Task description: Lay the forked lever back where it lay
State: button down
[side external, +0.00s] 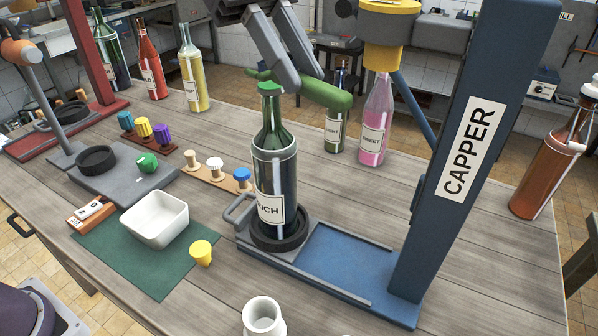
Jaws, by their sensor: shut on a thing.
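The forked lever (330,95) is green, with a thick rounded handle to the right and a thinner end to the left. My gripper (298,84) comes down from above and is shut on its middle. The thinner end is at the top of a dark green bottle (272,165), by its green cap (268,88). I cannot tell whether the lever touches the cap, and the fork is partly hidden behind my fingers. The bottle stands upright in a dark round holder (278,238) on the blue capper base (335,262).
The capper's blue column (478,140) stands close at the right. Pink (376,120) and green (336,125) bottles stand behind.

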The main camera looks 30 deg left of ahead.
jog(key=w+a+f+n+t, duration=0.2)
jog(key=w+a+f+n, duration=0.1)
jog(key=w, duration=0.4)
jog(key=w+a+f+n+t, duration=0.2)
jog(key=w+a+f+n, duration=0.1)
jog(key=w, duration=0.4)
jog(key=w+a+f, duration=0.1)
jog(key=w+f, duration=0.1)
jog(key=f, duration=0.7)
jog(key=w+a+f+n+t, duration=0.1)
jog(key=w+a+f, duration=0.1)
jog(key=f, duration=0.8)
jog(key=w+a+f+n+t, duration=0.1)
jog(key=w+f, duration=0.3)
jog(key=f, duration=0.6)
jog(key=shift+a, duration=0.45)
jog(key=shift+w+f+t, duration=0.1)
jog(key=shift+f+t, duration=0.2)
jog(key=shift+f, duration=0.1)
jog(key=c, duration=1.3)
grip_release()
jog(key=shift+o, duration=0.2)
